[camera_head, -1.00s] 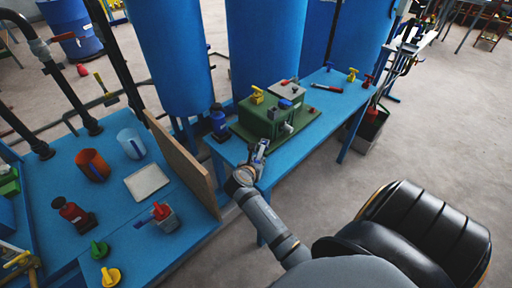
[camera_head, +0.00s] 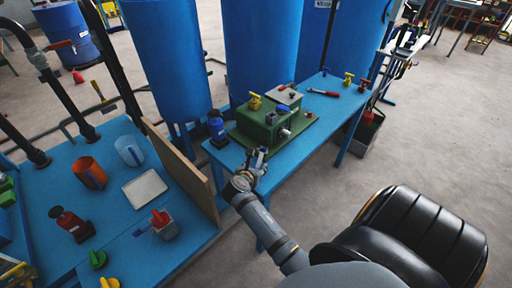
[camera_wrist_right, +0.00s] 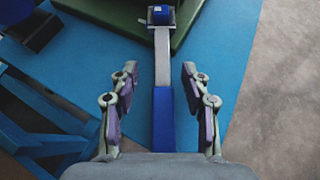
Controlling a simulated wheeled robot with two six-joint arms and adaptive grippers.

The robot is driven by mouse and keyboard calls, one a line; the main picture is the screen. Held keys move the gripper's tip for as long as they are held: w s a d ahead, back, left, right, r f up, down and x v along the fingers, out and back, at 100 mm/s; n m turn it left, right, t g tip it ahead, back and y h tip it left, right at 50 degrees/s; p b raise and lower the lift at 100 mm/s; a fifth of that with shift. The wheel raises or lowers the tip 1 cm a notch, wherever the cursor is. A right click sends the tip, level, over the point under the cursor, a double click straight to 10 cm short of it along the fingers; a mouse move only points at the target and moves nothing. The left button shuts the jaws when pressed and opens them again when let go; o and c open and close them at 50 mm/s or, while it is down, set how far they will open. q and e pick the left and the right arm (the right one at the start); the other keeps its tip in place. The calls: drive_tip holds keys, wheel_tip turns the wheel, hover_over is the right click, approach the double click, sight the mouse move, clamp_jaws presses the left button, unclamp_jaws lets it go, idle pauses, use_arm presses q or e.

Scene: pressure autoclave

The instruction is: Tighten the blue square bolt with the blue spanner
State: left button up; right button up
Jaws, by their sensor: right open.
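My right gripper (camera_head: 257,157) is at the front edge of the blue table, just in front of the green plate. The right wrist view shows this gripper (camera_wrist_right: 160,72) open, one finger on each side of the blue spanner (camera_wrist_right: 163,118), with gaps on both sides. The spanner has a blue handle and a grey shaft pointing away from the gripper. At the shaft's far end is the blue square bolt (camera_wrist_right: 160,13), over the green plate. The spanner's head seems to be at the bolt, but I cannot tell how it is seated. My left gripper is out of view.
A green box (camera_head: 262,123) stands on the green plate (camera_head: 303,125), with a yellow valve handle (camera_head: 255,101) on top. A blue bottle (camera_head: 217,127) stands to its left. A wooden board (camera_head: 182,168) divides off the left bench.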

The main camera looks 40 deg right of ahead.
sight(256, 167)
drive_tip(key=shift+r, duration=0.15)
wheel_tip(256, 167, up, 10)
idle(0.3)
drive_tip(key=shift+f, duration=0.2)
